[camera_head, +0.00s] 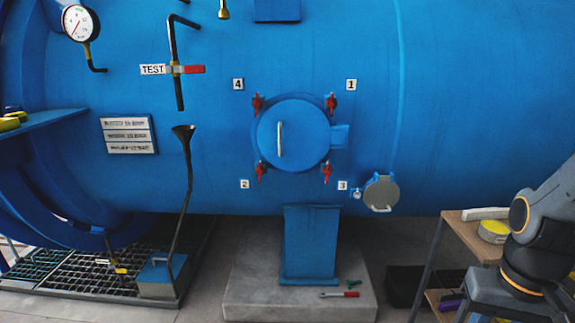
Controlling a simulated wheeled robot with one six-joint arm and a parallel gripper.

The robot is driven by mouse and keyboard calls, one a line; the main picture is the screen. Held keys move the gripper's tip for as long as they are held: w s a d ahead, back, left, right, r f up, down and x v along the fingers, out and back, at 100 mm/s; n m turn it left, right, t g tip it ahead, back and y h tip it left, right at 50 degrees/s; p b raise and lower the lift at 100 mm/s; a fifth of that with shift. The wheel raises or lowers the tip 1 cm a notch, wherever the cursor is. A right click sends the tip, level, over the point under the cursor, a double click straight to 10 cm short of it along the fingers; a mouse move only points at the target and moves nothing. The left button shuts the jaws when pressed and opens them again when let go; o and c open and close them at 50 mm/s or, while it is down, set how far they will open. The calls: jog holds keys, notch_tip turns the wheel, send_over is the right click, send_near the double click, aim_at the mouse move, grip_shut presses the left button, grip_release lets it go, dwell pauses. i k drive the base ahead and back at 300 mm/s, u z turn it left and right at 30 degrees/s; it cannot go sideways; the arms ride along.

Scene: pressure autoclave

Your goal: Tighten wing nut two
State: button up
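The blue autoclave (456,110) fills most of the view. Its round hatch cover (305,133) with a pale vertical handle (280,139) sits in the middle against the wall. Red wing nuts sit around its rim beside number labels. Wing nut two (261,172) is at the lower left, by label 2 (245,184). Wing nut one (331,103) is upper right, wing nut three (327,172) lower right, wing nut four (258,103) upper left. How tight each is cannot be told. Part of my arm shows at the lower right; my gripper is outside the view.
A small table (460,225) with a yellow roll (493,231) stands at the right. A blue pedestal (311,245) on a concrete block (245,283) stands below the hatch, with a red-handled tool (340,294) on it. A grating and funnel pipe (184,136) are at left.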

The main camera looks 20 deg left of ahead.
aim_at(260, 171)
jog(key=u, duration=0.1)
jog(key=i, duration=0.65)
jog(key=u, duration=0.55)
jog(key=i, duration=0.75)
jog(key=u, duration=0.1)
